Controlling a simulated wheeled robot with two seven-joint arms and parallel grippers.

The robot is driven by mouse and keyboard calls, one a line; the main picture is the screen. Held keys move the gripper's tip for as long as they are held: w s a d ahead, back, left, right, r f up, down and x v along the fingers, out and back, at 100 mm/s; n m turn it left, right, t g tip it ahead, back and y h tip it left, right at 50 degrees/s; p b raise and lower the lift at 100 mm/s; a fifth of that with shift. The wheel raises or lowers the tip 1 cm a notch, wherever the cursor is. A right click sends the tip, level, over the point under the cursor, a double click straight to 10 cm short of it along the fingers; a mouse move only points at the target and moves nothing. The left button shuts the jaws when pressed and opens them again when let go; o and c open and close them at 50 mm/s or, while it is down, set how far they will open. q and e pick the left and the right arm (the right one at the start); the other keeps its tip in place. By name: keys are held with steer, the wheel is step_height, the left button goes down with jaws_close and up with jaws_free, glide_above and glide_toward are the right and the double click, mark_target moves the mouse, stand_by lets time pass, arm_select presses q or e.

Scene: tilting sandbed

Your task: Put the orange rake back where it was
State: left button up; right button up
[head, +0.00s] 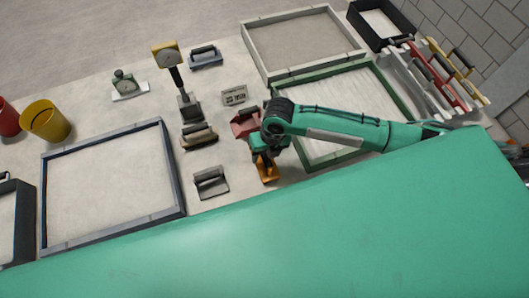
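My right arm reaches in from the right, and my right gripper (267,146) is over the bench between the tray frames, just left of the green-framed tray. An orange tool (267,170), which looks like the orange rake, shows directly below and against the gripper. Its upper part is hidden by the gripper, and the fingers are too small and covered to tell whether they are closed on it. I cannot tell whether the tool touches the bench. My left gripper is not in view.
A red tool (244,123) is close beside the gripper. Left of it are grey-bladed hand tools (211,183) and a yellow-topped gauge (167,56). Sand trays have blue (175,175), green (404,95) and pale (256,53) frames. Coloured racks (462,72) stand at right.

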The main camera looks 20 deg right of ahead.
steer(key=shift+r, duration=0.1)
step_height(320, 180, up, 12)
steer(key=d+b, duration=0.2)
steer(key=shift+d, duration=0.15)
stand_by(0.6)
